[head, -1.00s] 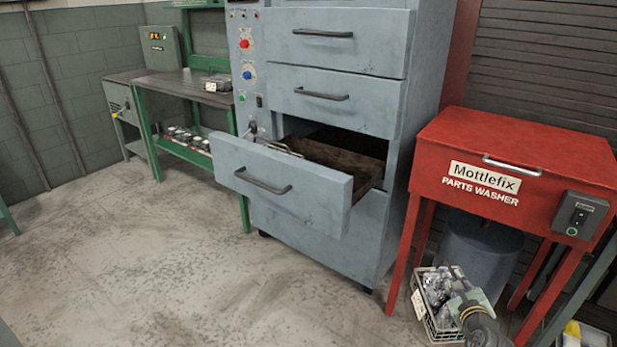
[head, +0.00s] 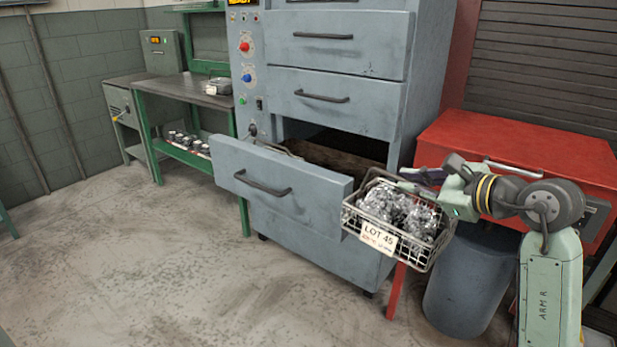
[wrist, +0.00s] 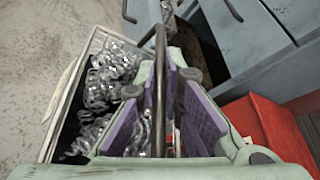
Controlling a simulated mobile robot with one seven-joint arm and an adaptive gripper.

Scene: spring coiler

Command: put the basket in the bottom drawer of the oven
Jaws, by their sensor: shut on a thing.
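The wire basket (head: 399,222) is filled with shiny metal coils and carries a "LOT 45" tag. It hangs in the air to the right of the open drawer front. My gripper (head: 392,183) is shut on the basket's handle, which shows between the purple finger pads in the wrist view (wrist: 159,95). The blue-grey oven (head: 330,98) stands in the middle. Its bottom drawer (head: 285,187) is pulled out, and its inside is partly hidden by the drawer front. The basket looks slightly tilted and apart from the drawer.
The red parts washer (head: 520,150) stands right of the oven, partly behind my arm. A blue-grey bin (head: 470,285) stands below it. A green workbench (head: 180,95) is at the left. The floor (head: 150,270) in front of the oven is clear.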

